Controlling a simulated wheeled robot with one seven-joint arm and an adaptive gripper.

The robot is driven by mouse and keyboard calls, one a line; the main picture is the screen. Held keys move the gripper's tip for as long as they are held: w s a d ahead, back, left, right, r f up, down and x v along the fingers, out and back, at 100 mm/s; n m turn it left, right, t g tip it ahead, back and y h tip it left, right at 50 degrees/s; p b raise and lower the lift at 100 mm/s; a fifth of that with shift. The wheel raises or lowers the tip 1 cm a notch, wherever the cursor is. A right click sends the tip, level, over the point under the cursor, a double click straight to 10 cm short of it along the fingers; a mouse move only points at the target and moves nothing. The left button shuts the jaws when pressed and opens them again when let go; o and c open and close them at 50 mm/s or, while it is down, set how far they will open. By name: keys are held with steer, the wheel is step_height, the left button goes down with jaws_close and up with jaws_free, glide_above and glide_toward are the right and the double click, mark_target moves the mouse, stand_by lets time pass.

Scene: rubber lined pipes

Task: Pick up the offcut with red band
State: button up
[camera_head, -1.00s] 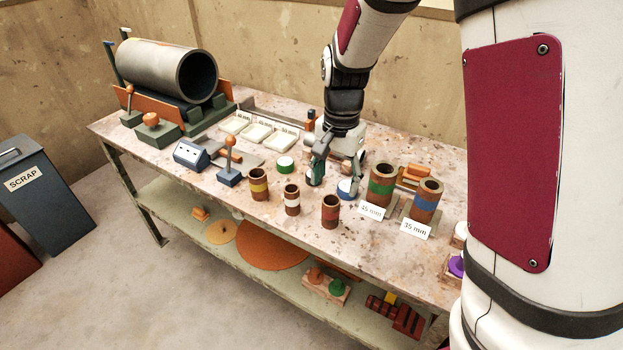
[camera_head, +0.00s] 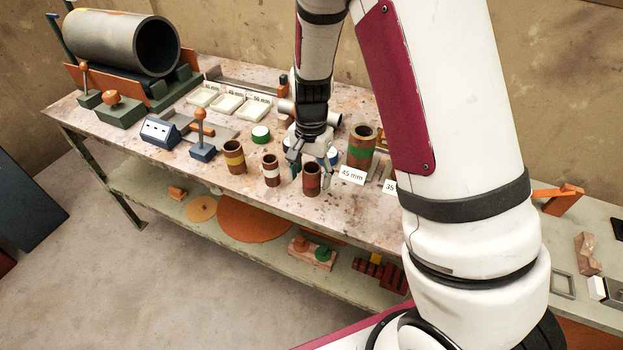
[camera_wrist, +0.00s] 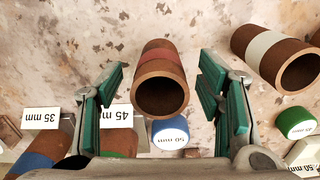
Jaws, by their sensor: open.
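The offcut with red band (camera_head: 312,180) is a short brown tube standing upright near the table's front edge. In the wrist view the red-banded offcut (camera_wrist: 161,80) shows ahead between the two green-padded fingers, apart from both. My gripper (camera_head: 309,168) is open and empty, just behind and above this offcut in the head view. It also shows in the wrist view (camera_wrist: 163,90). The offcut with white band (camera_head: 271,170) stands to the left, and the one with yellow band (camera_head: 234,157) stands further left.
A green-banded tube (camera_head: 361,147) stands right, behind a 45 mm card (camera_head: 351,176). A blue cap (camera_wrist: 170,131) and a green cap (camera_head: 261,134) lie nearby. A large grey pipe (camera_head: 115,42) rests at the left back. The table's front edge is close.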

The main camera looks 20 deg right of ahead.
mark_target(312, 181)
steer(key=shift+d+f, duration=0.1)
steer(key=shift+f, duration=1.7)
jaws_close()
steer(key=shift+w, duration=0.1)
steer(key=shift+r, duration=0.2)
